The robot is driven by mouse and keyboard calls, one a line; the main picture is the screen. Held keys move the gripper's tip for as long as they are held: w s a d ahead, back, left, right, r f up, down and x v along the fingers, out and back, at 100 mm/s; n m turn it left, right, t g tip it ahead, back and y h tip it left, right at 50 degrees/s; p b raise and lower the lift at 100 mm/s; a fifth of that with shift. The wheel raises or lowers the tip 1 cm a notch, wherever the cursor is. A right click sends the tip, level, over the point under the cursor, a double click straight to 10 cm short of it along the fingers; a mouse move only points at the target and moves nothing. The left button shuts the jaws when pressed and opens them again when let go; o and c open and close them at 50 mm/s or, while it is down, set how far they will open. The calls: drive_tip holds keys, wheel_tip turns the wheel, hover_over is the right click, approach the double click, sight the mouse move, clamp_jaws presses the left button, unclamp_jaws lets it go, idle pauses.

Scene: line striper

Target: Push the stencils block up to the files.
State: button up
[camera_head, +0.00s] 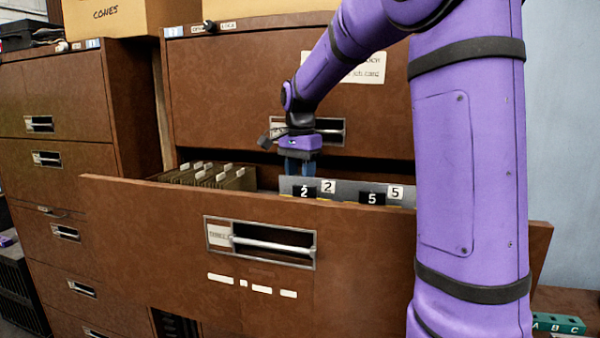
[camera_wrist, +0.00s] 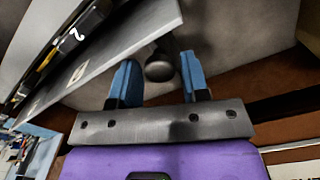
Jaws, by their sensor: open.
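The stencils block (camera_head: 345,187), grey plates with black and white tags numbered 2 and 5, stands in the open drawer (camera_head: 150,207), right of the files. The files (camera_head: 208,176) are tan folders with pale tabs at the drawer's left, with a gap between them and the block. My gripper (camera_head: 298,170) points down into the drawer at the block's left part, its fingertips partly hidden. In the wrist view my gripper's blue fingers (camera_wrist: 159,62) are apart. A grey plate of the block (camera_wrist: 105,55) lies left of them; I cannot tell if they touch it.
A dark round-ended rod (camera_wrist: 160,67) shows between the fingers in the wrist view; I cannot tell what it belongs to. The drawer's tall front stands before the contents, and the cabinet face (camera_head: 230,75) rises close behind my gripper.

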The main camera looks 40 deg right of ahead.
drive_tip(key=shift+c, duration=0.4)
clamp_jaws()
drive_tip(key=w+a, duration=1)
drive_tip(key=w, duration=0.3)
drive_tip(key=shift+a+r, duration=0.1)
drive_tip(key=shift+r, duration=0.05)
drive_tip(key=shift+o, duration=0.4)
unclamp_jaws()
wheel_tip(320, 180, up, 11)
drive_tip(key=shift+f, duration=0.2)
